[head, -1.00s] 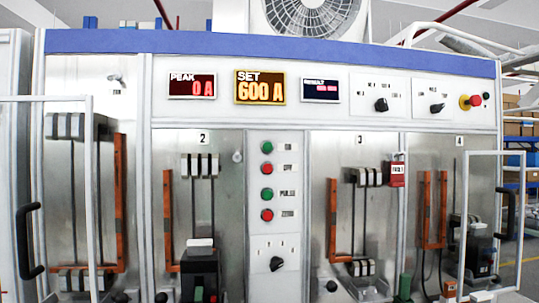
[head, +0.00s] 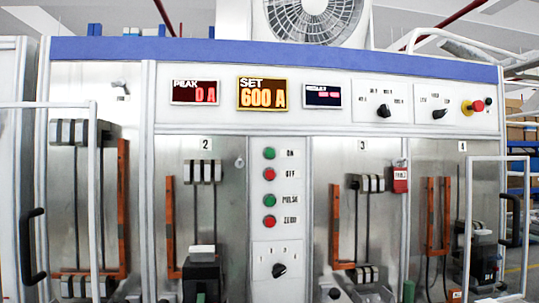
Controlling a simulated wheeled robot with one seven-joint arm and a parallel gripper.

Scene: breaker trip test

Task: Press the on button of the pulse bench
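The pulse bench (head: 220,125) fills the head view, a white cabinet with a blue top band. Its button column is in the middle. The green ON button (head: 269,153) is at the top, with the red OFF button (head: 269,174) below it. Under those are the green PULSE button (head: 269,200) and the red ZERO button (head: 269,221). The PEAK display (head: 195,92) reads 0 A and the SET display (head: 262,94) reads 600 A. The result display (head: 323,96) is too small to read surely. My gripper is not in view.
A rotary knob (head: 279,270) sits below the buttons. Numbered bays lie on both sides, with a red tag (head: 400,181) at bay 3. Door frames with black handles (head: 33,245) stand at left and right. A red emergency stop (head: 476,105) is at upper right.

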